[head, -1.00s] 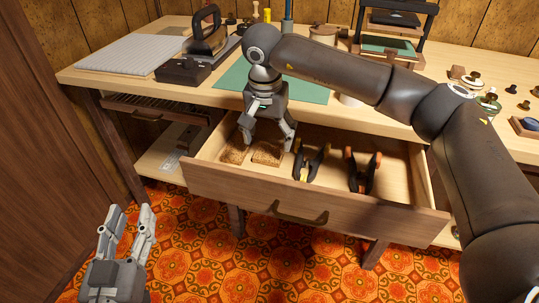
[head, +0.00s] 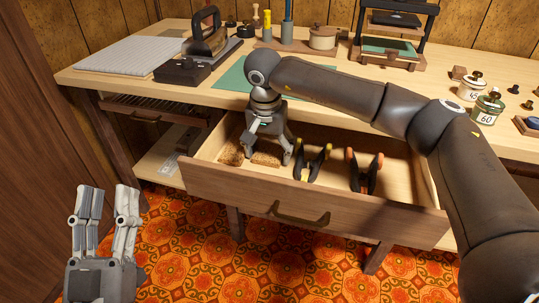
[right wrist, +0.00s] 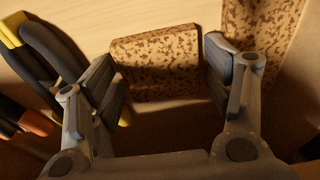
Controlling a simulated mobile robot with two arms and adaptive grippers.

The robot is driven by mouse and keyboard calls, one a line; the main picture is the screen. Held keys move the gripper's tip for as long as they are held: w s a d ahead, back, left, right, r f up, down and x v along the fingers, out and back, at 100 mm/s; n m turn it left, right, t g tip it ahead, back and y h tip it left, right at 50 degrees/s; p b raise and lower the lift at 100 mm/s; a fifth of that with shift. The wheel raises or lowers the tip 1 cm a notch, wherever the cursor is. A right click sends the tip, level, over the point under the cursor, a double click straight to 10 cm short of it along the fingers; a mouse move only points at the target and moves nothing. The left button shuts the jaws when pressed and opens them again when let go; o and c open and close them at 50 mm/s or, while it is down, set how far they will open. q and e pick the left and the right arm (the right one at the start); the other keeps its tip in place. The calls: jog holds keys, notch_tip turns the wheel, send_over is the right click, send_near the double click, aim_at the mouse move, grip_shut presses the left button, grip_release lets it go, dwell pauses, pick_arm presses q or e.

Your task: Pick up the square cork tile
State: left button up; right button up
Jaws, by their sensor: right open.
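Two speckled brown cork pieces lie in the open drawer. One cork tile (head: 266,158) is under my right gripper (head: 267,158); it shows as a block-like cork tile (right wrist: 158,62) between the fingers in the right wrist view. The other cork piece (head: 231,153) lies to its left, and shows at the right in the wrist view (right wrist: 262,25). I cannot tell for sure which is square. My right gripper is open, its fingers on either side of the first tile, with no clear contact visible. My left gripper (head: 108,192) is open and empty above the floor.
Two spring clamps, one with yellow tips (head: 313,163) and one with orange tips (head: 364,172), lie right of the cork in the drawer (head: 310,212). The tabletop (head: 335,112) above holds a green mat (head: 232,78), a black box (head: 182,71) and jars (head: 487,108).

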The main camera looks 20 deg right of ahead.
jog(key=shift+c, duration=0.2)
jog(key=c, duration=0.6)
jog(key=shift+o, duration=0.2)
jog(key=shift+r, duration=0.1)
